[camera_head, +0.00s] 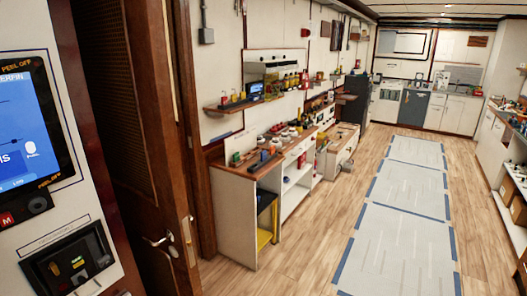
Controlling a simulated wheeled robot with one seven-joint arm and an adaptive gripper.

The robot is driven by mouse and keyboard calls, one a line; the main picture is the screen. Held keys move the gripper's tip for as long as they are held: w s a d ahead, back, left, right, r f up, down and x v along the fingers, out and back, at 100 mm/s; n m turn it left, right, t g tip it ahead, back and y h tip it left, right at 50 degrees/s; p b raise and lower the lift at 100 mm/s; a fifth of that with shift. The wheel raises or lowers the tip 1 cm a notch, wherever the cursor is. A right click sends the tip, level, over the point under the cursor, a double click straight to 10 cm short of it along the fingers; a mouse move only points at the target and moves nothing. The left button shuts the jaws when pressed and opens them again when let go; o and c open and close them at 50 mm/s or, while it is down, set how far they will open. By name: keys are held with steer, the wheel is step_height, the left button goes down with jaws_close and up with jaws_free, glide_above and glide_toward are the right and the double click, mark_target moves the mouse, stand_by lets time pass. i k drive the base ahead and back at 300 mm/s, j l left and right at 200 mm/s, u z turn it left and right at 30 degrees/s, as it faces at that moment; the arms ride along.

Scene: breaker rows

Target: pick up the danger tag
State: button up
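I cannot make out a danger tag in the head view; among the many small items on the bench and shelf, it would be too small to tell. My gripper and arm do not show in this view. At the near left stands a pale panel (37,215) with a lit blue screen (25,140), a red button marked M (7,220) and a dark recessed unit (70,265) with small yellow and green parts.
A brown wooden door (130,190) stands just right of the panel. Beyond it, a workbench (235,205) and a wall shelf (240,105) hold several small items. White cabinets (460,112) line the far end. Pale floor mats (400,235) lie along a clear aisle.

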mark_target(224, 100)
steer(key=i, duration=1.05)
steer(key=i+l+u, duration=0.1)
steer(key=i, duration=0.95)
